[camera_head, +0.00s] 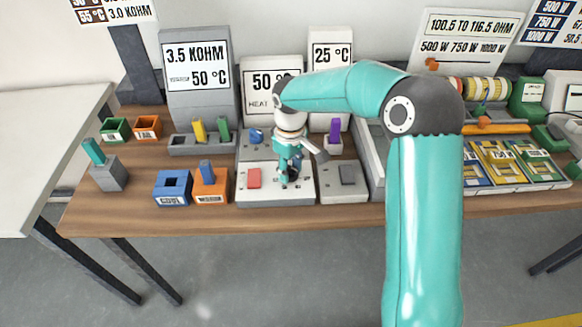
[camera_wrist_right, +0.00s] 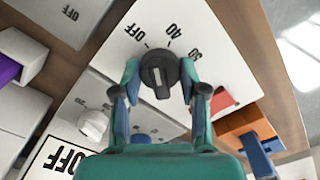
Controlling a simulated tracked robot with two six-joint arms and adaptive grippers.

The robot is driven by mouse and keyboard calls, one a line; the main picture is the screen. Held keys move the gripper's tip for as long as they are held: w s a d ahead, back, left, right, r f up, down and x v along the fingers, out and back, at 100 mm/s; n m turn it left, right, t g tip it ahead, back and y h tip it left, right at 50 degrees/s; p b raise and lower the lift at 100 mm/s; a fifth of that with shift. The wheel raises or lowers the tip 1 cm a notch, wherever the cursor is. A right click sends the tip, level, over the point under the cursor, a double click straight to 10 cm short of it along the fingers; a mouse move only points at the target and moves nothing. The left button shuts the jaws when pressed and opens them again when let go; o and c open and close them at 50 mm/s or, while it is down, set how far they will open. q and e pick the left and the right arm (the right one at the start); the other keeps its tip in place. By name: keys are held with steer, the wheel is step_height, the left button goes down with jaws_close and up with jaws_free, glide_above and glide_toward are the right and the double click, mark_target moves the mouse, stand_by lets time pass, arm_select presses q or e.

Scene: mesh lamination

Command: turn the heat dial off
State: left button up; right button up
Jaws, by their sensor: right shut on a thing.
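The dark round heat dial (camera_wrist_right: 160,73) sits on a white panel (camera_wrist_right: 203,28) marked OFF, 40 and a further number in the right wrist view. A pale bar shows on the dial, but I cannot tell which mark it stands for. My right gripper (camera_wrist_right: 160,88) has its fingers on both sides of the dial and is shut on it. In the head view my right gripper (camera_head: 288,178) points down onto the white heat unit (camera_head: 275,195) and mostly hides the dial. The sign behind it (camera_head: 257,82) reads 50 and HEAT, partly covered by my arm. My left gripper is out of view.
A red block (camera_head: 254,178) is left of the gripper on the same unit. A grey unit (camera_head: 345,192) stands close on the right. Blue (camera_head: 172,196) and orange (camera_head: 211,196) holders stand on the left. A purple piece (camera_head: 335,131) stands behind.

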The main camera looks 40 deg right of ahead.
mark_target(290, 167)
steer(key=shift+n, duration=2)
steer(key=o, duration=1.1)
steer(key=shift+s, duration=0.1)
steer(key=shift+o, duration=0.2)
step_height(290, 167, up, 12)
steer(key=shift+f, duration=0.1)
